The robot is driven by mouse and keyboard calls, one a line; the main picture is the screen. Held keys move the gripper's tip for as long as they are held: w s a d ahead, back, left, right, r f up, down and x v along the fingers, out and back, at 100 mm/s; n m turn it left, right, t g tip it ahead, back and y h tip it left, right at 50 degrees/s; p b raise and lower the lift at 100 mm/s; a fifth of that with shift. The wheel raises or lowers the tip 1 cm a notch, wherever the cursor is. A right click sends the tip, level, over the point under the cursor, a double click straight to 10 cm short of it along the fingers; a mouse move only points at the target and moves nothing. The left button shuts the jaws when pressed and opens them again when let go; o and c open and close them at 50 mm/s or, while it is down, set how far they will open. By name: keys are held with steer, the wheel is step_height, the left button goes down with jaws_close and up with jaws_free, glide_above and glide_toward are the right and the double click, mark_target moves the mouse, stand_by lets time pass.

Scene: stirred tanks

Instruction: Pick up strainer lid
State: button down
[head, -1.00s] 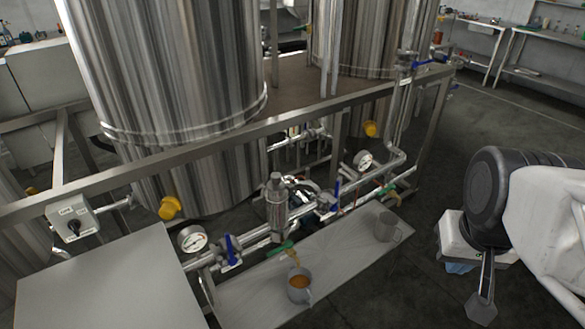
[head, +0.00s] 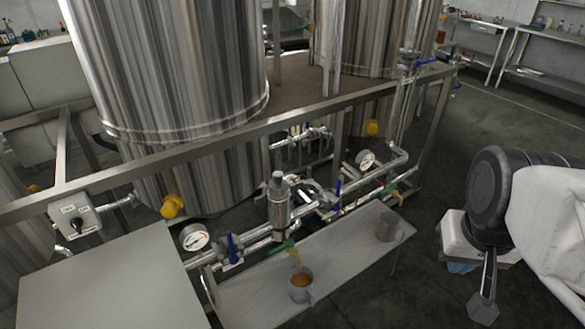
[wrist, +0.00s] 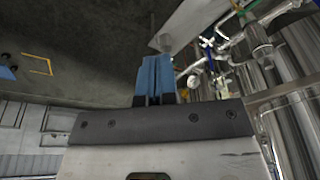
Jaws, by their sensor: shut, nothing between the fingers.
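The strainer (head: 278,207) is an upright steel cylinder on the pipework in front of the near tank. Its lid (head: 278,181) is the small cap at its top, and it sits in place. My gripper (head: 461,267) is at the right in the head view, well apart from the lid and partly hidden by my arm. In the wrist view my gripper (wrist: 155,62) shows its blue fingers shut together with nothing between them. I cannot make out the lid clearly in the wrist view.
A metal shelf (head: 335,262) below the pipes holds a cup of orange liquid (head: 300,285) and a grey cup (head: 387,230). Open floor lies between shelf and gripper.

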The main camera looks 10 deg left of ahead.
steer(key=shift+c, duration=0.7)
jaws_free()
